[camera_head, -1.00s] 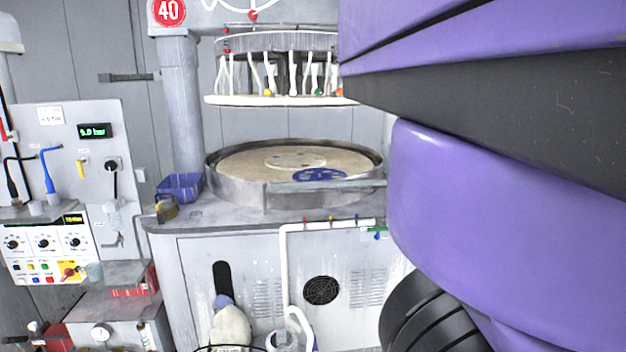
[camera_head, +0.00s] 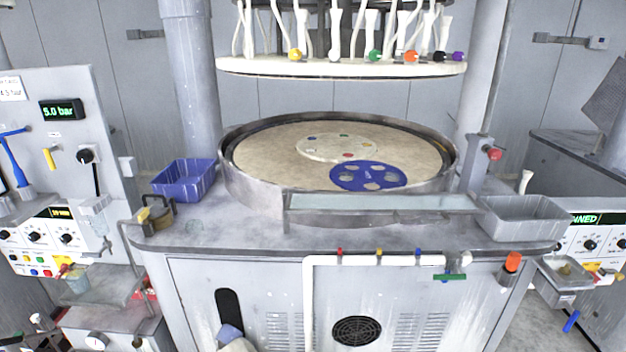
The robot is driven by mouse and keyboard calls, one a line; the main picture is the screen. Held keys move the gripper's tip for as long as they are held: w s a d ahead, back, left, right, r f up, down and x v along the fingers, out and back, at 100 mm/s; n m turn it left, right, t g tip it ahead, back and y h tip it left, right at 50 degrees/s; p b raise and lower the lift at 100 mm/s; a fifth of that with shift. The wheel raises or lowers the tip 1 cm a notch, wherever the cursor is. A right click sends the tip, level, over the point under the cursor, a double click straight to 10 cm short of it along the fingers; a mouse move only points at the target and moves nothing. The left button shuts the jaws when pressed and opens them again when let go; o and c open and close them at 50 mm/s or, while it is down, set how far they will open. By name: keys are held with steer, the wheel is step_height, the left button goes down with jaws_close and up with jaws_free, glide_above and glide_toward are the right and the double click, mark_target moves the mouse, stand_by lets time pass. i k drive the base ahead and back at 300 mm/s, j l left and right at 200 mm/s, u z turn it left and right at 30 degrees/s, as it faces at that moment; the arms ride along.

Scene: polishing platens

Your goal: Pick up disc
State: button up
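The blue disc (camera_head: 368,166), a flat round carrier with several holes, lies on the beige platen (camera_head: 262,152) of the polishing machine. It is near the platen's front right edge, just behind the clear rail at the front. A paler round centre plate (camera_head: 339,147) with small coloured dots sits behind and left of it. The disc looks flat and is fully in view. My gripper is not in view.
A metal rim (camera_head: 245,190) surrounds the platen. A white ring (camera_head: 340,68) with hanging tubes is above it. A blue bin (camera_head: 184,181) stands left and a grey tray (camera_head: 522,219) right. A glass-like shelf (camera_head: 380,202) crosses the front. Control panels flank the machine.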

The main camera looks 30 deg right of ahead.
mark_target(346, 176)
steer(key=z, duration=0.6)
steer(key=i+l, duration=0.2)
steer(key=i+l+u, duration=0.1)
steer(key=l, duration=0.3)
steer(key=i+l, duration=0.3)
